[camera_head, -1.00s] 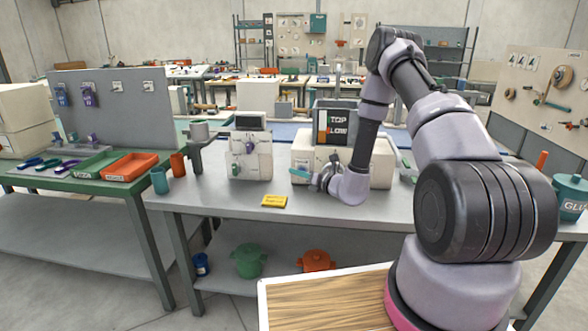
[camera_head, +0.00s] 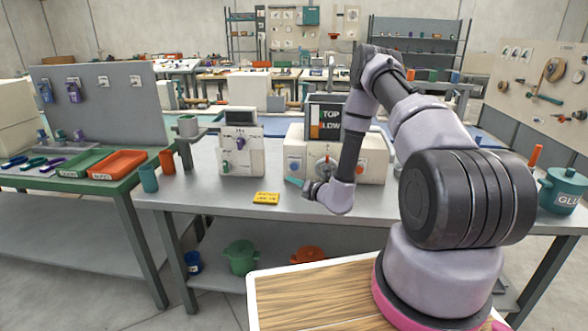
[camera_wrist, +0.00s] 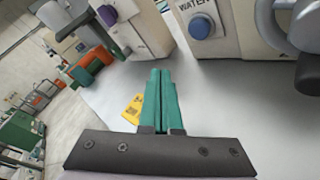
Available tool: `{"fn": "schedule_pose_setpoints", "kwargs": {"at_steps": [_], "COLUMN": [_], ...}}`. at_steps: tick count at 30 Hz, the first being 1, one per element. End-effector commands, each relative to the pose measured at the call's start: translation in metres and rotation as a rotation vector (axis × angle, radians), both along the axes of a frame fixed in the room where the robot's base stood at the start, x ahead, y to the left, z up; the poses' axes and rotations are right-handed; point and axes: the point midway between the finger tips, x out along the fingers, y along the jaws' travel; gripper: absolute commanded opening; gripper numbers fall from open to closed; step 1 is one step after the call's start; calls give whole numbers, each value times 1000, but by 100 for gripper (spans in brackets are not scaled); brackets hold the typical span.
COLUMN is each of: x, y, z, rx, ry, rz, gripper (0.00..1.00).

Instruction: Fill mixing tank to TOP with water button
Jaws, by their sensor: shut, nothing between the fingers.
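The white mixing machine (camera_head: 374,160) stands on the grey table, with a dark display (camera_head: 329,119) reading TOP and LOW on top. An upright bar beside those words shows orange in its lower part; its exact level is too small to tell. The blue WATER button (camera_head: 294,165) is on the left of the machine's front and shows large in the wrist view (camera_wrist: 201,26). My gripper (camera_head: 292,181) has its teal fingers (camera_wrist: 160,74) together and empty. They are below and in front of the button, apart from it.
A yellow note (camera_head: 266,198) lies on the table near my gripper. A second white device (camera_head: 241,152) stands to the left. The table front is mostly clear.

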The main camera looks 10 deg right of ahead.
Motion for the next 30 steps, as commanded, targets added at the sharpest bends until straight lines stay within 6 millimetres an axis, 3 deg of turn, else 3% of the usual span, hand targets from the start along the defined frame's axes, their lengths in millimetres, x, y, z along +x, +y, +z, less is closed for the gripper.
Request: {"fn": "schedule_pose_setpoints", "kwargs": {"at_steps": [9, 15, 30], "x": [44, 61, 66], "y": [-15, -20, -22], "z": [0, 0, 0], "rx": [-1, -1, 0], "ry": [-2, -2, 0], "rz": [-1, -1, -1], "gripper": [0, 0, 0]}}
